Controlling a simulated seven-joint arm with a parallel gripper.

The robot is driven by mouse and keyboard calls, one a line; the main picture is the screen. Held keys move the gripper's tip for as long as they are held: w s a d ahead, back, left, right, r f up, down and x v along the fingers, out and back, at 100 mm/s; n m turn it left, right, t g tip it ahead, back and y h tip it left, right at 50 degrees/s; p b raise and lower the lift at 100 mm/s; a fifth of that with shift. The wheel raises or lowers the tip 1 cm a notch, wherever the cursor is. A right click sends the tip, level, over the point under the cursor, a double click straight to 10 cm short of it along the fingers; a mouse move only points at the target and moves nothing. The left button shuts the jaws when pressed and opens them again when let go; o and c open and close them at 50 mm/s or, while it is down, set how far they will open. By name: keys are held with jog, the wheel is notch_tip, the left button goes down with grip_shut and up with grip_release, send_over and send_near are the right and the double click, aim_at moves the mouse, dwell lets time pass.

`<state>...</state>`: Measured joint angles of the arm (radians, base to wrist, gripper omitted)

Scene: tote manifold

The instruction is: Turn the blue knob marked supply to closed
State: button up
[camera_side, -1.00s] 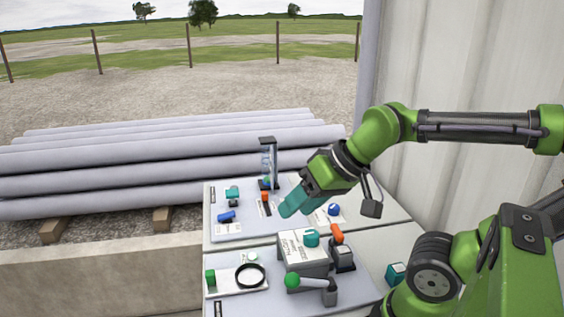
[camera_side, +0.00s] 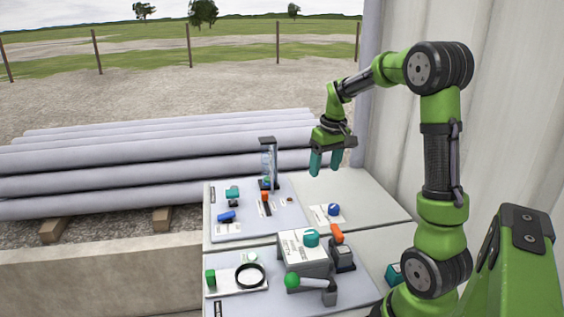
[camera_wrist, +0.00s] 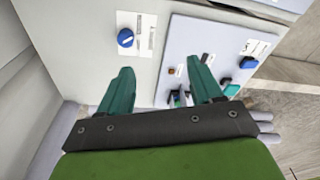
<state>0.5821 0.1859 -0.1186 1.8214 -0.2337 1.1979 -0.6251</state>
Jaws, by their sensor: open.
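A round blue knob (camera_side: 333,209) sits on a white label plate on the right part of the far panel. It also shows at upper left in the wrist view (camera_wrist: 125,38). The label print is too small to read, and I cannot tell the knob's setting. My gripper (camera_side: 326,163) is open and empty, pointing down above the far end of the panel, apart from the knob. Its two teal fingers (camera_wrist: 160,68) show in the wrist view, with the knob beyond the left fingertip. A second blue part, a handle (camera_side: 227,216), lies at the panel's left.
A red-orange lever (camera_side: 265,197) and a clear upright gauge (camera_side: 268,160) stand left of the knob. Nearer are a grey box with a teal knob (camera_side: 311,239), an orange handle (camera_side: 336,233) and a green-ball lever (camera_side: 292,281). A corrugated wall (camera_side: 390,120) rises at right.

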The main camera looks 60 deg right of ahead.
jog(key=n+g, duration=0.1)
jog(key=n, duration=0.1)
send_over(333, 206)
jog(key=f, duration=0.2)
jog(key=r+n, duration=0.1)
jog(key=n, duration=0.2)
jog(key=shift+g, duration=0.3)
notch_tip(333, 206, down, 16)
jog(key=shift+f, duration=0.2)
jog(key=c, duration=1.1)
jog(key=shift+o, duration=0.2)
